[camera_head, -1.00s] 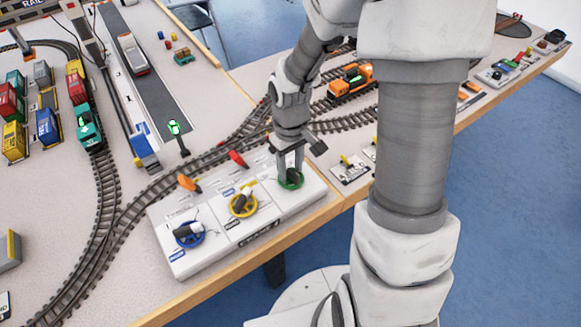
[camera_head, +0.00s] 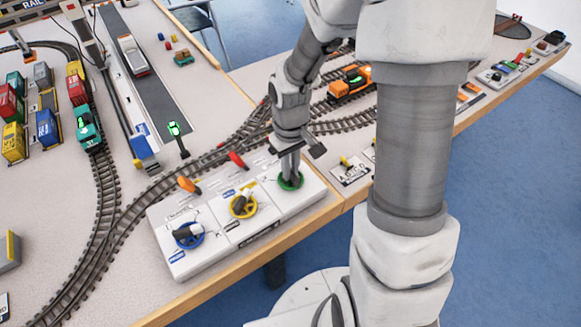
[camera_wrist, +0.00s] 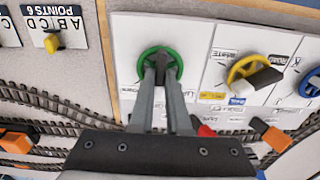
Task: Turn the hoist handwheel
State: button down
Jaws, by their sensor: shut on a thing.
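The green handwheel (camera_head: 299,184) is at the right end of a white control box, with a yellow handwheel (camera_head: 251,207) and a blue handwheel (camera_head: 181,241) to its left. My gripper (camera_head: 291,177) points down over the green handwheel. In the wrist view, my gripper (camera_wrist: 163,74) is shut on the dark grip (camera_wrist: 162,60) of the green handwheel (camera_wrist: 143,63). The fingers partly hide this wheel. The yellow handwheel (camera_wrist: 233,75) stands clear beside it. I cannot read a hoist label by the green wheel.
The white control box (camera_head: 205,262) sits along the table's wooden front edge. Orange (camera_head: 188,185) and red (camera_head: 237,160) levers stand behind the wheels. Model tracks run behind the box. A yellow points lever (camera_head: 346,161) is to the right.

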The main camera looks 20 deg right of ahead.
jog(key=m, duration=0.4)
jog(key=shift+b, duration=0.35)
jog(key=shift+m, duration=2.5)
jog(key=c, duration=0.9)
grip_release()
notch_tip(320, 180, up, 18)
jog(key=p, duration=0.4)
jog(key=shift+f, duration=0.25)
